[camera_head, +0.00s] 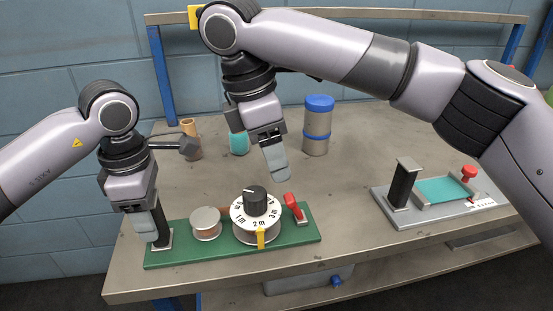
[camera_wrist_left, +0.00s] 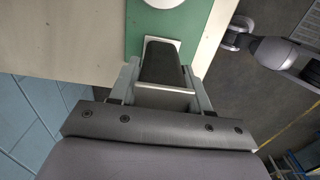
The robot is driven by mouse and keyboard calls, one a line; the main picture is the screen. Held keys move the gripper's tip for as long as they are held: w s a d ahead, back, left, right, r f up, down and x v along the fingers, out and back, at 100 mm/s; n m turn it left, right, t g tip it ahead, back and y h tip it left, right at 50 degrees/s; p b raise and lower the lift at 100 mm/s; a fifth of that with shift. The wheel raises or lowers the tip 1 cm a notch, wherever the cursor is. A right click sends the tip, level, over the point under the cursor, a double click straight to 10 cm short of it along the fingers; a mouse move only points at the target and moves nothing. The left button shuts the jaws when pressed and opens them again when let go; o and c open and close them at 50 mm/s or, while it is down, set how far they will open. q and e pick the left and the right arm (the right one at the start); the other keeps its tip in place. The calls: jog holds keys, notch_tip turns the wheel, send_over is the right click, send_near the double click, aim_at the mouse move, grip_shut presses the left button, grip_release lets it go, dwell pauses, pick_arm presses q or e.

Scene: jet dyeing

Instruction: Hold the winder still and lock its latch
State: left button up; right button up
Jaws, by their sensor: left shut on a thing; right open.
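The winder is a green base (camera_head: 190,252) with a copper-coloured spool (camera_head: 206,221), a white numbered dial with a black knob (camera_head: 255,201), a yellow pointer (camera_head: 261,238) and a red latch lever (camera_head: 295,208) at its right end. The lever stands tilted up. My left gripper (camera_head: 148,226) is shut on the black post (camera_head: 161,232) at the winder's left end; the left wrist view shows the post (camera_wrist_left: 164,62) between the fingers (camera_wrist_left: 163,82). My right gripper (camera_head: 276,168) is open and empty, above and behind the dial and lever, apart from them.
At the right stands a grey fixture (camera_head: 430,213) with a teal tray, black post and red knob. Behind are a blue-lidded canister (camera_head: 317,130), a teal cup (camera_head: 238,143) and a brown bottle (camera_head: 191,140). The winder lies near the table's front edge (camera_head: 220,282).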

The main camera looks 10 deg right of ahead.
pick_arm(q)
jog(key=o, duration=1.2)
jog(key=shift+c, duration=0.2)
